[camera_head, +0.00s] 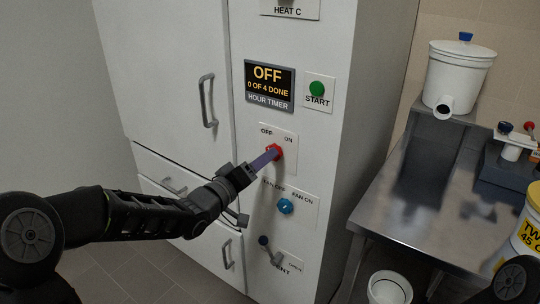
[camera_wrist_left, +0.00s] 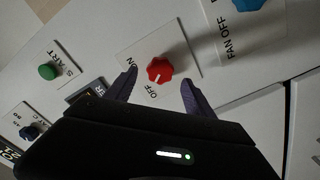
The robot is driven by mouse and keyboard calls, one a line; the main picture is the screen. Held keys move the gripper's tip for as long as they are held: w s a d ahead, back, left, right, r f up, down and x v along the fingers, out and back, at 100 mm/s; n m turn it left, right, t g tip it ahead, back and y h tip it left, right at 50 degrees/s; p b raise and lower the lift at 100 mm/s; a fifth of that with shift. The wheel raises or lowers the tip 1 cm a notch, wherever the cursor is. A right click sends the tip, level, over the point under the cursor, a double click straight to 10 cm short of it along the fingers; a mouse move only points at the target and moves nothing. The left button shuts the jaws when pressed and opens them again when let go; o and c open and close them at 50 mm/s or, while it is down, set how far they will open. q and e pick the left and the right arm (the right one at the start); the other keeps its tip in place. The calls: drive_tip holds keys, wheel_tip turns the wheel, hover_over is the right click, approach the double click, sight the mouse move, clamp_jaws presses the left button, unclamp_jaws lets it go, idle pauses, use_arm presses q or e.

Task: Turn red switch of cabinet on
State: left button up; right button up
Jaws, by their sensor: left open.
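The red switch (camera_head: 276,152) is a red knob on a white plate marked OFF and ON, on the white cabinet (camera_head: 340,60). It also shows in the left wrist view (camera_wrist_left: 160,69), where its white pointer mark faces the OFF label. My left gripper (camera_head: 268,157) is at the knob, its purple fingers partly covering it in the head view. In the left wrist view my left gripper (camera_wrist_left: 159,88) is open, with one finger on each side of the knob. Whether the fingers touch it I cannot tell. My right gripper is not in view.
A blue fan knob (camera_head: 285,206) and a vent lever (camera_head: 268,246) are below. A green START button (camera_head: 317,89) and a timer display (camera_head: 269,85) reading OFF are above. A steel table (camera_head: 400,215) with a white bucket (camera_head: 457,75) stands at right.

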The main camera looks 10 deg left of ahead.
use_arm(q)
drive_tip(key=x, duration=0.4)
drive_tip(key=shift+w, duration=0.2)
drive_tip(key=shift+c, duration=0.5)
clamp_jaws()
